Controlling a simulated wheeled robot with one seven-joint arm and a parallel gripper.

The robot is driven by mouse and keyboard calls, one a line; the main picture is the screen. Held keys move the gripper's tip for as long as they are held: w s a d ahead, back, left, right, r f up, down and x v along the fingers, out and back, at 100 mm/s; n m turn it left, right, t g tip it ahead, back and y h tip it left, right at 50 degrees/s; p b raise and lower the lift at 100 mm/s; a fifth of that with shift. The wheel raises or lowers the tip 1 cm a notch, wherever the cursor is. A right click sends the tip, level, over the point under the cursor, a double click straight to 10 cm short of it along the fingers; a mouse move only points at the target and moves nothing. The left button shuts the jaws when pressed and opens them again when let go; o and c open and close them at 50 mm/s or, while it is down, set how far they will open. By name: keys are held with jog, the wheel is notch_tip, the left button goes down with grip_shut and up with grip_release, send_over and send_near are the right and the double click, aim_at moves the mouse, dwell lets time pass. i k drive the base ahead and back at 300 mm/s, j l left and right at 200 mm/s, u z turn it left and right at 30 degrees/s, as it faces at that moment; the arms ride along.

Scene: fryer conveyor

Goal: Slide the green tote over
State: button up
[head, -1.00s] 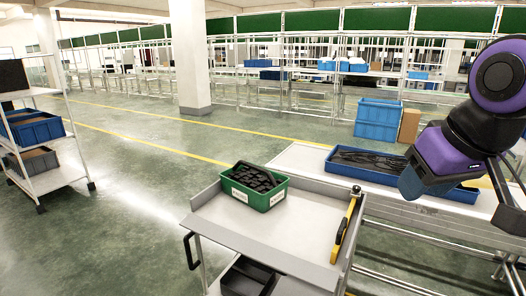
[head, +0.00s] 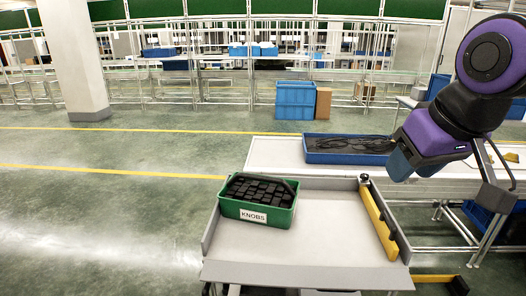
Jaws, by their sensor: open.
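The green tote (head: 268,216) carries a white label reading KNOBS and holds several dark pieces. It sits upright at the back left of a grey-topped cart (head: 325,235), near its raised left edge. My gripper (head: 403,157) appears to be the blue-grey blocky end of my purple and black arm at the right. It is raised, well right of and above the tote, and is not touching it. Its jaws are open, though the gap shows poorly from this angle.
A yellow bar (head: 380,222) edges the cart's right side. Behind the cart runs a pale conveyor (head: 275,153) with a blue tray (head: 318,157) of dark items on it. Blue crates (head: 295,100) and a cardboard box (head: 323,103) stand on the floor beyond. Open floor lies left.

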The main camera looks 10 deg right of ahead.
aim_at(271, 202)
jog(key=i+j+z, duration=0.1)
jog(key=i+j, duration=0.25)
jog(key=i+j+z, duration=0.1)
jog(key=i+j, duration=0.25)
jog(key=j, duration=0.15)
